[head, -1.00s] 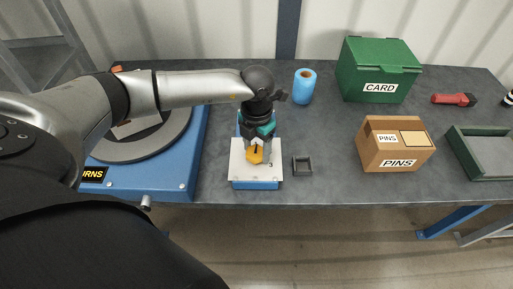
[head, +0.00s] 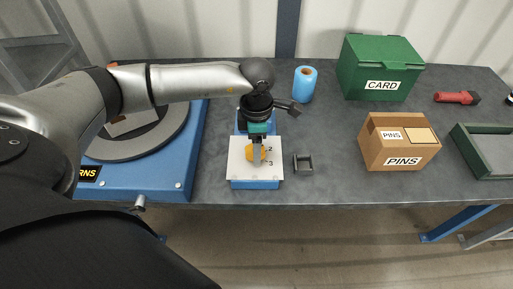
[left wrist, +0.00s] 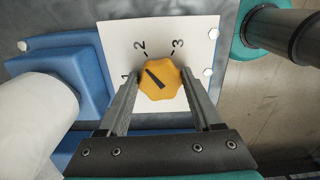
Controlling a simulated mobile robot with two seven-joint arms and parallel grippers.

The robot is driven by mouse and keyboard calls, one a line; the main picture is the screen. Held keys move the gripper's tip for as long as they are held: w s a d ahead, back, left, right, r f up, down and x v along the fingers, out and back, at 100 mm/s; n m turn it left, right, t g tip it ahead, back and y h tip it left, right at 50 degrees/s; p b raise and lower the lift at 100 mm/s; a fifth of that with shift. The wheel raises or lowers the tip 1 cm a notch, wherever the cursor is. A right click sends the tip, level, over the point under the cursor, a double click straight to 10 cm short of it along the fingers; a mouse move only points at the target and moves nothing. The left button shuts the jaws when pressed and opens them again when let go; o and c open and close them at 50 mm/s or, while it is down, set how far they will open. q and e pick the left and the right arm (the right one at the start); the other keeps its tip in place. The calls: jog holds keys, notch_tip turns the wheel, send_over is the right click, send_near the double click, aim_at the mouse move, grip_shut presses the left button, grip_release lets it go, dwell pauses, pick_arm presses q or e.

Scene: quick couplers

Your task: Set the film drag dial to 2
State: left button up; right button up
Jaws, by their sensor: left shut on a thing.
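The film drag dial is an orange lobed knob (head: 256,153) with a black pointer mark, on a white plate (head: 240,172) over a blue base. In the left wrist view the knob (left wrist: 159,80) has its pointer aimed to the upper left, between the 1, partly hidden by a finger, and the printed 2 (left wrist: 140,45). The 3 (left wrist: 178,42) is further right. My left gripper (left wrist: 160,78) is shut on the knob, one finger on each side; it also shows in the head view (head: 256,150). My right gripper is not seen.
A blue roll (head: 304,85), a green CARD box (head: 380,65) and a cardboard PINS box (head: 395,150) stand further right. A blue turntable machine (head: 165,178) is close on the left.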

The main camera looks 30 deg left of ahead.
pick_arm(q)
jog(key=shift+m, duration=0.6)
jog(key=o, duration=1.4)
notch_tip(320, 180, up, 15)
jog(key=shift+r+p, duration=0.15)
jog(key=shift+p, duration=0.6)
jog(key=shift+d, duration=0.1)
